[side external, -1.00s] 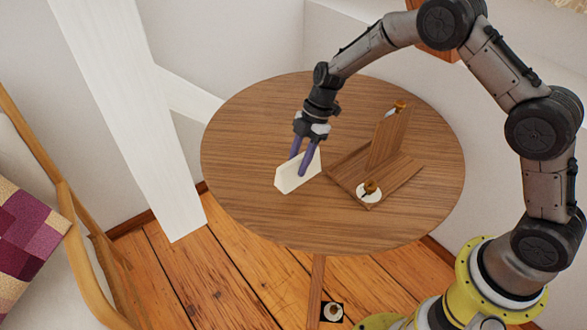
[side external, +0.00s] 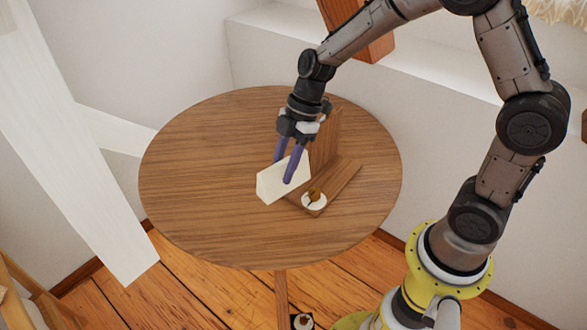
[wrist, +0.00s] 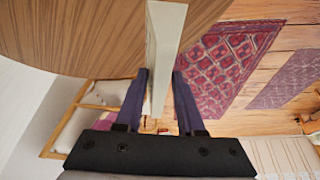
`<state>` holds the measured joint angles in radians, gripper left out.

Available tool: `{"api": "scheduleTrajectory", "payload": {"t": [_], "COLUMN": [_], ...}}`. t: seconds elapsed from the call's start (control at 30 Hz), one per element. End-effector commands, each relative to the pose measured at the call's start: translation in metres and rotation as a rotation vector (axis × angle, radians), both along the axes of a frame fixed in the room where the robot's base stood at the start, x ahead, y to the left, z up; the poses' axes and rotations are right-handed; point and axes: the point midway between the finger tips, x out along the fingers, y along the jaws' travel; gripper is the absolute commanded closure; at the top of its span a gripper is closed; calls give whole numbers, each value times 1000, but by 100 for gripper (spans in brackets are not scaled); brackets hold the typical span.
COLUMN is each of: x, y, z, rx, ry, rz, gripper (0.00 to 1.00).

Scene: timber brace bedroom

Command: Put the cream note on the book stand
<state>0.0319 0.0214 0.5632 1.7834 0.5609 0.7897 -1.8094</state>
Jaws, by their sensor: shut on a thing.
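The cream note (side external: 270,185) is a pale, upright block-like piece held between the blue fingers of my gripper (side external: 283,172). In the wrist view the note (wrist: 164,40) stands between the two fingertips (wrist: 159,85). The wooden book stand (side external: 345,176) is on the round table, with an upright back panel (side external: 328,135) and a flat base. The note is at the left edge of the stand and hides part of its base. I cannot tell whether it touches the stand or is above it.
A white disc with a brown knob (side external: 314,203) sits at the stand's front corner. The round wooden table (side external: 190,170) is clear on its left side and front. A white timber brace (side external: 70,160) stands left of the table.

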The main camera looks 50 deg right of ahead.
Motion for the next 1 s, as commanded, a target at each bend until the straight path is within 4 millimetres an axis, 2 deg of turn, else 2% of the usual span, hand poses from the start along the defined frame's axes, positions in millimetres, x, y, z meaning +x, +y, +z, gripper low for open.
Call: {"api": "scheduleTrajectory", "payload": {"t": [0.2,0.4,1.0], "x": [13,23,43], "y": [-18,-32,-65], "z": [18,30,61], "rx": [0,-1,-2], "ry": [-6,-6,-6], "rz": [-393,-688,-1349], "gripper": [100,100,100]}}
